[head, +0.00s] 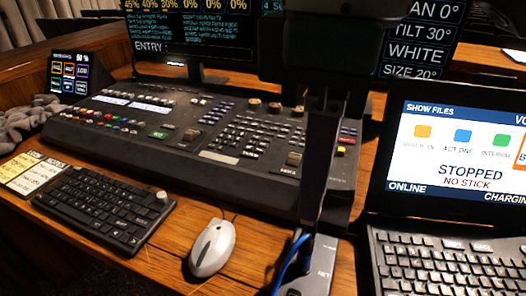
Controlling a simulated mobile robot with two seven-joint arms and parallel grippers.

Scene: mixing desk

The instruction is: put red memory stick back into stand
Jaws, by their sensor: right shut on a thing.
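My right gripper (307,228) reaches down from the top centre, its long dark fingers ending just above a grey box (320,268) at the lower middle. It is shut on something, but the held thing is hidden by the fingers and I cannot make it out. I see no red memory stick in the open. The grey box carries small white lettering, partly hidden by the gripper; I cannot tell whether it is the stand. My left gripper is out of view.
A blue cable (291,262) curves beside the box. A white mouse (212,248) and black keyboard (105,208) lie to the left. The mixing console (190,168) stands behind. A laptop (450,150) at the right reads "STOPPED, NO STICK". Bare wood (165,262) shows between keyboard and mouse.

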